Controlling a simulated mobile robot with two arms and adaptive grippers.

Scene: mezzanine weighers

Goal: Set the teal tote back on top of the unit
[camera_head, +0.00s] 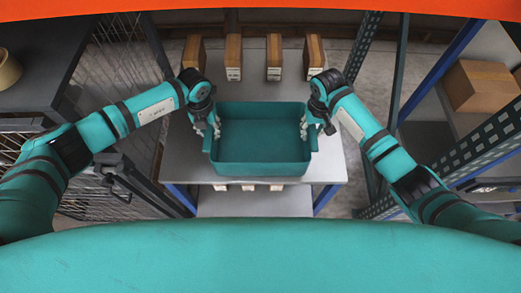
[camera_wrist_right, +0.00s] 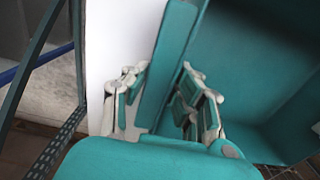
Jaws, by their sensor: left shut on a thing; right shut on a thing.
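The teal tote (camera_head: 262,168) is an open, empty-looking bin in the middle of the head view. It appears level, in front of or over the grey top of the unit (camera_head: 331,166); I cannot tell whether it touches that surface. My left gripper (camera_head: 213,130) is shut on the tote's left rim. My right gripper (camera_head: 308,127) is shut on its right rim. In the right wrist view the fingers of my right gripper (camera_wrist_right: 160,100) stand on both sides of the tote's wall (camera_wrist_right: 168,65).
Several cardboard boxes (camera_head: 233,57) stand along the back of the unit. A lower shelf (camera_head: 255,203) shows below. A dark cabinet with wire mesh (camera_head: 105,75) is at the left. A rack with a cardboard box (camera_head: 480,86) is at the right, its perforated upright (camera_head: 480,145) near my right arm.

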